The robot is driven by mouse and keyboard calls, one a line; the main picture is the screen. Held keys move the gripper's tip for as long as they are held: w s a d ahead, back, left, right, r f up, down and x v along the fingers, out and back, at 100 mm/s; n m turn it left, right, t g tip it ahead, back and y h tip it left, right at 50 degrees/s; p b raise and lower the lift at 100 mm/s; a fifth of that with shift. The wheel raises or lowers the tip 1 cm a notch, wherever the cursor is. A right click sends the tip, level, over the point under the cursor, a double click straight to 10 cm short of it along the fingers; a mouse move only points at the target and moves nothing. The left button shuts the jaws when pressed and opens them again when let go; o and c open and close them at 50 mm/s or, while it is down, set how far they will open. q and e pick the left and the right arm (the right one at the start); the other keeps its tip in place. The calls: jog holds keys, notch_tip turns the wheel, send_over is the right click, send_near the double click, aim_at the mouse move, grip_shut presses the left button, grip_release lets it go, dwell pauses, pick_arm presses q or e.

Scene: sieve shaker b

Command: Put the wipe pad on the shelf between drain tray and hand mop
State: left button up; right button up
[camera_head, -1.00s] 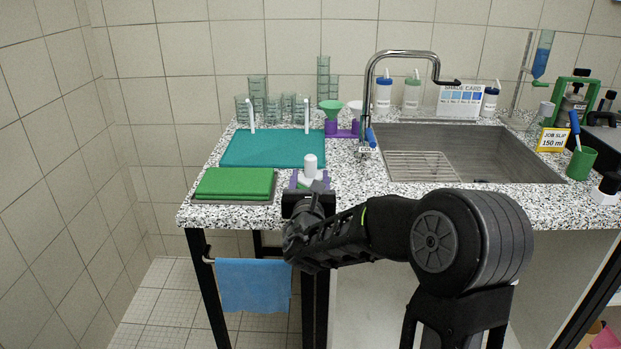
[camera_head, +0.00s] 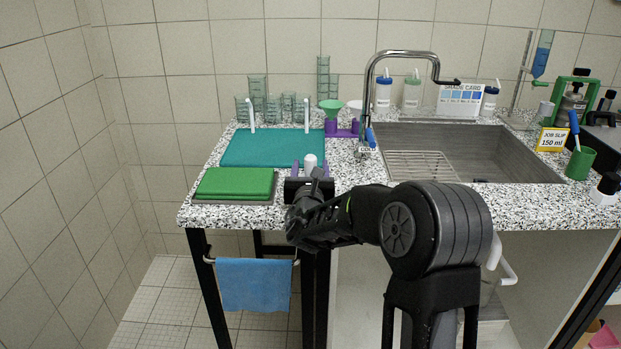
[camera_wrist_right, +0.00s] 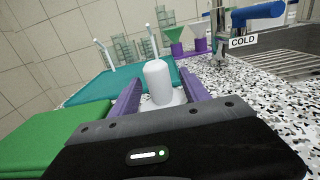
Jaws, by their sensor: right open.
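A white upright knob (camera_head: 310,162) on a flat white base stands near the counter's front edge. It may be the handle of the wipe pad; I cannot tell for sure. My right gripper (camera_head: 311,170) is open, with its purple fingers on either side of the knob. In the right wrist view the knob (camera_wrist_right: 158,82) stands between the two fingers (camera_wrist_right: 160,95), with the base partly hidden by the gripper. I cannot tell whether the fingers touch it. The shelf, drain tray and hand mop cannot be clearly identified. My left gripper is out of view.
A green pad (camera_head: 235,182) on a grey tray lies left of my gripper. A teal mat (camera_head: 265,150) with two white posts lies behind. Purple holders with funnels (camera_head: 341,126) and the sink (camera_head: 470,150) are further right. A blue cloth (camera_head: 253,285) hangs below the counter.

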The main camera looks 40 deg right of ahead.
jog(key=shift+c, duration=0.3)
grip_shut()
dwell(0.3)
